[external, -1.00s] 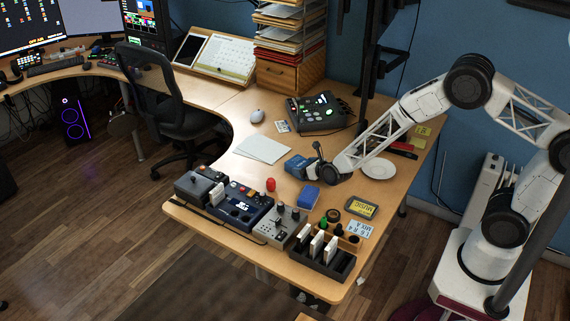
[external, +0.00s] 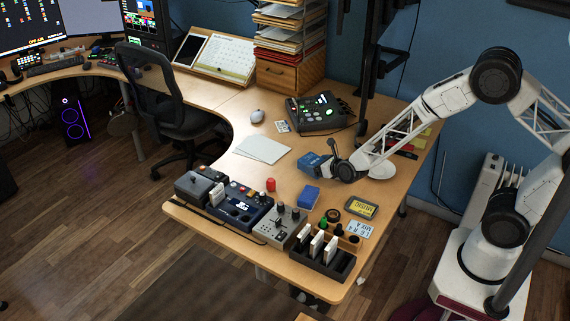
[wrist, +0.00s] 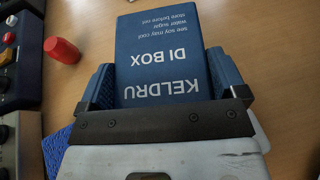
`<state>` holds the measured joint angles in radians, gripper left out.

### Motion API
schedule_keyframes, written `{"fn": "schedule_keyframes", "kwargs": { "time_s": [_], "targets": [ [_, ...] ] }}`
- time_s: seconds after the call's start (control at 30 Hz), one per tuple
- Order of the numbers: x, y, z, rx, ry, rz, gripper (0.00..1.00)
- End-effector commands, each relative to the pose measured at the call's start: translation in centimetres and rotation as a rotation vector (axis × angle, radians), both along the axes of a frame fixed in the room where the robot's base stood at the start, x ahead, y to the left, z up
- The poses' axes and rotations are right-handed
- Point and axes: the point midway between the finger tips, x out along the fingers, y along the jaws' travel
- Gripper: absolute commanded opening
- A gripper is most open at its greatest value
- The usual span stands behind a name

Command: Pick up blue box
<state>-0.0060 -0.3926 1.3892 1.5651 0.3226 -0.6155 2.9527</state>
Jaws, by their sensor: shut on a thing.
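The blue box (wrist: 160,50), with white lettering "KELDRU DI BOX", is between the two blue finger pads of my gripper (wrist: 163,80) in the wrist view. In the external view the box (external: 311,160) is at the end of my gripper (external: 324,167), over the middle of the wooden desk. My gripper is shut on the box. The box's near end is hidden by the gripper. I cannot tell for sure how far the box is above the desk.
A second blue block (external: 309,196) lies on the desk in front. A red cylinder (external: 271,185) stands near the control boxes (external: 245,209). White paper sheets (external: 263,149) lie left of my gripper; a white plate (external: 381,169) is to the right. A dark mixer (external: 320,112) stands behind.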

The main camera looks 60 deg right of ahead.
Motion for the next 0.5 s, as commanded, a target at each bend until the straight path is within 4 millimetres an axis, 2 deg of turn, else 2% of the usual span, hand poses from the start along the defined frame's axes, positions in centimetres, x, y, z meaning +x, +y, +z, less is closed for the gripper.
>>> {"fn": "schedule_keyframes", "kwargs": {
  "time_s": [0.2,0.5],
  "targets": [
    [-3.3,0.1,0.4,0.0,-0.002,0.0,0.53],
    [-7.2,0.3,0.7,0.0,-0.001,0.0,0.53]
  ]
}}
